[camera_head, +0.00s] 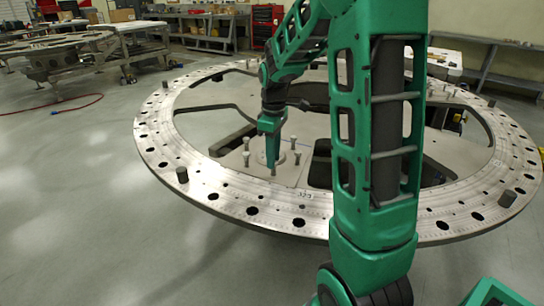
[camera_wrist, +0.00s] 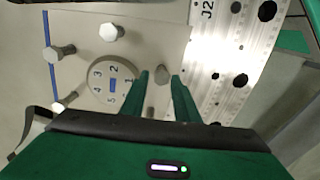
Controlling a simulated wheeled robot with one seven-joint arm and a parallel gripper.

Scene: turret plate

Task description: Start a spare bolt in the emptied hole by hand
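My gripper (camera_head: 271,160) points down over the inner plate near the front of the ring. In the wrist view its two green fingers (camera_wrist: 161,84) stand apart, with a clear gap between them. A brownish-grey bolt-like piece (camera_wrist: 161,76) shows in that gap near the fingertips, touching neither finger visibly; a similar piece stands just below the gripper in the head view (camera_head: 273,172). Silver bolts stand on the plate around a round disc (camera_wrist: 98,72) marked with numbers, among them one bolt (camera_wrist: 111,32) and another (camera_wrist: 58,53). I cannot make out an emptied hole.
The large turret ring (camera_head: 205,196) has many dark holes and several upright dark pegs, one at the front left (camera_head: 182,174). Large cut-outs surround the inner plate. A red cable (camera_head: 78,104) lies on the floor at left. Workbenches (camera_head: 205,22) stand behind.

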